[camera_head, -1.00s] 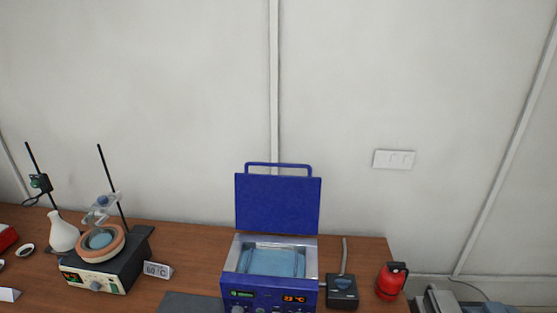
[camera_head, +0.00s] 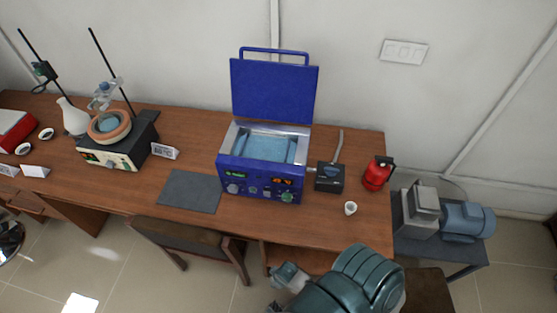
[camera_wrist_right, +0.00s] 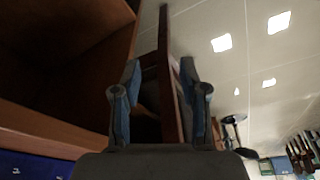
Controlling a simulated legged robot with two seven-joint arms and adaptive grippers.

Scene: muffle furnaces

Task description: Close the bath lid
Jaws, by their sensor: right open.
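The blue water bath (camera_head: 262,175) stands on the wooden table in the head view, with water in its metal basin. Its blue lid (camera_head: 273,91) stands upright at the back edge, open, with a handle (camera_head: 274,50) along its top. My right arm shows at the bottom of the head view, below the table's front edge, its gripper not clearly visible there. In the right wrist view my right gripper (camera_wrist_right: 160,100) is open, with its two fingers apart and nothing held between them. My left gripper is not in view.
A dark grey mat (camera_head: 188,191) lies left of the bath. A black box (camera_head: 330,178), a small white cup (camera_head: 350,208) and a red canister (camera_head: 378,173) stand to its right. A heating stirrer (camera_head: 117,148) is further left. A chair (camera_head: 190,241) stands before the table (camera_head: 130,197).

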